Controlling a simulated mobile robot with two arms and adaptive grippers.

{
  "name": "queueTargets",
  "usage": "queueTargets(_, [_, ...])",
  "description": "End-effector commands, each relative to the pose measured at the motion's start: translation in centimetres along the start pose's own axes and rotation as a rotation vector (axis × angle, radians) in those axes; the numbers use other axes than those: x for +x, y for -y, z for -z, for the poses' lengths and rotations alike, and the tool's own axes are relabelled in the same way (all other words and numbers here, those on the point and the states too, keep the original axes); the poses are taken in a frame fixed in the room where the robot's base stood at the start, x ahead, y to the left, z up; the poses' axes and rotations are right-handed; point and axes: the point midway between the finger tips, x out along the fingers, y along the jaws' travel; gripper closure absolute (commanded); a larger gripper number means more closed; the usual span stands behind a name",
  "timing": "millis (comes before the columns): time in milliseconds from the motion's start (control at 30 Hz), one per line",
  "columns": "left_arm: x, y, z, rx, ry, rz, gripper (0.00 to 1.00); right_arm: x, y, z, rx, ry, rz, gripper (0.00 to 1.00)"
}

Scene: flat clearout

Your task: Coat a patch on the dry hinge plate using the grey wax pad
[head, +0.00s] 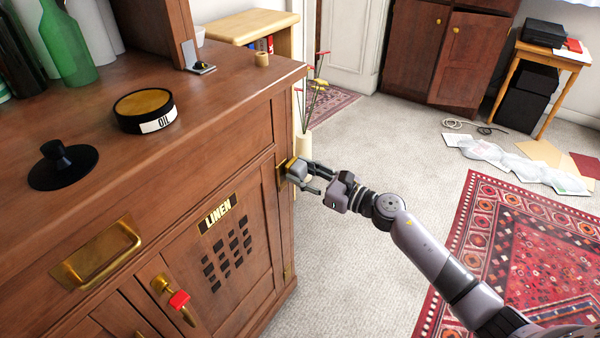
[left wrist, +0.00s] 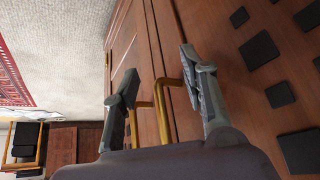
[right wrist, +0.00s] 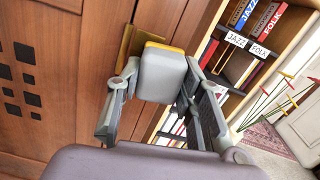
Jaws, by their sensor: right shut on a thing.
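The grey wax pad (right wrist: 163,75), a rounded block with a yellow edge, is between the fingers of my right gripper (right wrist: 152,112). In the head view this gripper (head: 308,178) is shut on the pad (head: 297,169) at the cabinet's right front edge. The brass hinge plate (right wrist: 127,45) is right behind the pad and partly hidden; it also shows in the head view (head: 282,176). Pad and plate look touching or nearly so; any wax is hidden. My left gripper (left wrist: 163,92) is open, with bent brass bars (left wrist: 165,88) showing between its fingers. It is outside the head view.
The LINEN door (head: 238,245) has a cutout pattern and a latch with a red tag (head: 179,299). An oil tin (head: 145,110), a black knobbed disc (head: 62,166) and a green bottle (head: 68,50) stand on top. A bookshelf (right wrist: 262,60) and vase (head: 304,145) are close beyond.

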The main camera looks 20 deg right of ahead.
Motion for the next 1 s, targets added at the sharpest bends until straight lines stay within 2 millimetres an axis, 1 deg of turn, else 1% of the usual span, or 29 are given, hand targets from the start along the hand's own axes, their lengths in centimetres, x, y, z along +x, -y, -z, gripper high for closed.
queueTargets(100, [0.3,-0.2,1.2,0.002,-0.057,-0.004,0.60,-1.3,0.0,0.1,-0.002,-0.002,-0.001,0.88])
queueTargets(300, [0.5,-0.4,3.3,0.004,-0.152,-0.007,0.60,-3.1,-0.1,0.2,-0.001,-0.002,-0.001,0.88])
queueTargets(600, [0.3,-0.6,6.2,0.008,-0.282,-0.010,0.60,-5.1,-0.1,0.1,-0.001,-0.002,-0.001,0.88])
queueTargets(733, [0.2,-0.6,6.5,0.009,-0.298,-0.011,0.60,-5.3,0.0,0.0,-0.001,-0.001,0.000,0.88])
queueTargets(1000, [0.3,-0.8,6.0,0.009,-0.287,-0.014,0.60,-5.4,0.0,0.0,0.000,-0.001,0.000,0.88])
